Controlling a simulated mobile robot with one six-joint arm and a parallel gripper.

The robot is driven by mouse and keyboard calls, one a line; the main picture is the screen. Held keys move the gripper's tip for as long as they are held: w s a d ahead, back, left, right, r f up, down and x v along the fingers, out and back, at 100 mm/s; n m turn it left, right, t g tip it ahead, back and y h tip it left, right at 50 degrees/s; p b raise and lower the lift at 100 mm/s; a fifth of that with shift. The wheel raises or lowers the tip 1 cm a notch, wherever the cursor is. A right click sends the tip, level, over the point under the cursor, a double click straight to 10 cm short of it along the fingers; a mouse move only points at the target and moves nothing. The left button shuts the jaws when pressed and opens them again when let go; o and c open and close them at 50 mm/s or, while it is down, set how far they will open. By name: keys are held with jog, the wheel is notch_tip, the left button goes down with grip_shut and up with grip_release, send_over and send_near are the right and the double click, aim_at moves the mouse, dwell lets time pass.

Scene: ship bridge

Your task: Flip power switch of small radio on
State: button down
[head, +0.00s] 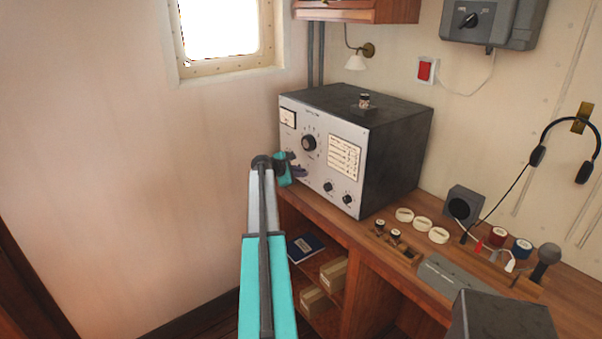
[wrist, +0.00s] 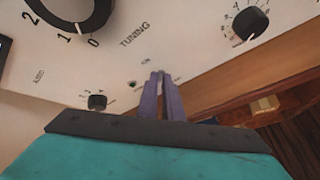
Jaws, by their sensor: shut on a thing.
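The radio (head: 345,195) is a box with a pale front panel and dark sides, standing on the wooden desk against the wall. Its panel fills the upper part of the wrist view (wrist: 195,50), with a large dial and the word TUNING. My gripper (head: 298,167) is at the lower left of the panel. In the wrist view its two purple fingers (wrist: 161,76) are together, with tips at the panel below TUNING. They are shut on the small power switch, which they mostly hide. I cannot tell the switch's position.
Small knobs sit on both sides of my fingers, one at left (wrist: 97,102) and one at right (wrist: 251,23). A mug-like small item (head: 364,101) stands on the radio. The desk (head: 385,243) holds several jars and rings.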

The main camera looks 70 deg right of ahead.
jog(key=shift+s+a+f, duration=0.1)
jog(key=shift+f, duration=0.05)
jog(key=c, duration=1.9)
grip_release()
jog(key=b+v, duration=0.4)
jog(key=v, duration=0.9)
jog(key=shift+a+r, duration=0.25)
jog(key=shift+r, duration=0.1)
